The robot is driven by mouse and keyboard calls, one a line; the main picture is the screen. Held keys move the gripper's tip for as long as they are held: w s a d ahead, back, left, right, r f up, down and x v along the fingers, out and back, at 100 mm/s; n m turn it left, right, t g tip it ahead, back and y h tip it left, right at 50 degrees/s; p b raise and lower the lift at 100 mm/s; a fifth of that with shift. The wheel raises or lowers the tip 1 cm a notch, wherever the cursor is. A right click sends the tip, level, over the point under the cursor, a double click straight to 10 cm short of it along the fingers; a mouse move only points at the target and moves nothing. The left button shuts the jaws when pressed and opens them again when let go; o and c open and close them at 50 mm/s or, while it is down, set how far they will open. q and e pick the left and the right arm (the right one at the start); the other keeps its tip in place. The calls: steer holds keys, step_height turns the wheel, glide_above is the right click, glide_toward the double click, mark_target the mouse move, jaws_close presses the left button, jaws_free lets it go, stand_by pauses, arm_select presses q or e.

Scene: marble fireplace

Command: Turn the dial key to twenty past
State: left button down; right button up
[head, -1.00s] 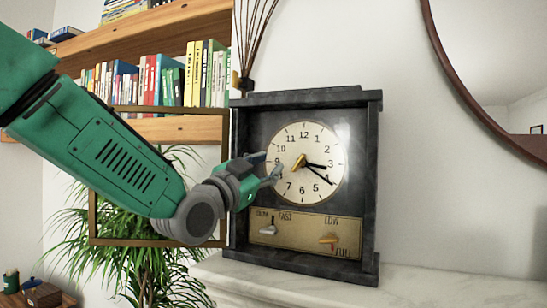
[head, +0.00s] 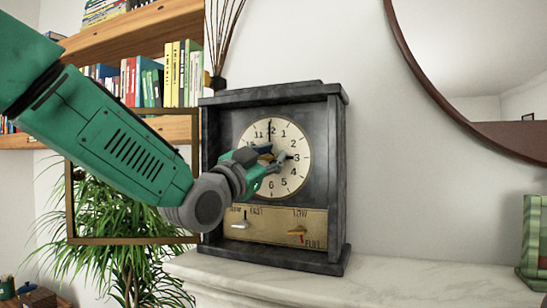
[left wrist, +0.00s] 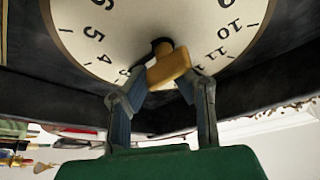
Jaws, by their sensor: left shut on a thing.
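The dark stone clock (head: 337,180) stands on the mantel, with a cream dial (head: 300,140) in its front. The brass dial key (left wrist: 168,66) sits at the dial's centre in the left wrist view. My left gripper (left wrist: 164,82) is shut on it, a finger on either side. In the head view my left gripper (head: 272,163) covers the dial's centre and left side, hiding most of the key. A long dark hand points up to 12. A short hand seems to point towards 3, partly hidden. My right gripper is out of view.
Below the dial is a brass plate (head: 270,225) with a silver lever (head: 240,224) and an orange-brass lever (head: 297,232). A green striped object (head: 534,240) stands at the right end of the marble mantel (head: 400,285). A round mirror (head: 480,60) hangs above. The mantel between is clear.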

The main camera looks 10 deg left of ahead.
arm_select(q)
steer(key=shift+w+a+f+n+y, duration=0.15)
steer(key=shift+a+f+n+y, duration=0.3)
steer(key=shift+f, duration=0.2)
steer(key=c, duration=1.7)
jaws_free()
steer(key=shift+a, duration=0.7)
steer(key=shift+w+d+r, duration=0.1)
steer(key=shift+d+r, duration=0.25)
steer(key=shift+d, duration=0.1)
steer(key=shift+h, duration=0.25)
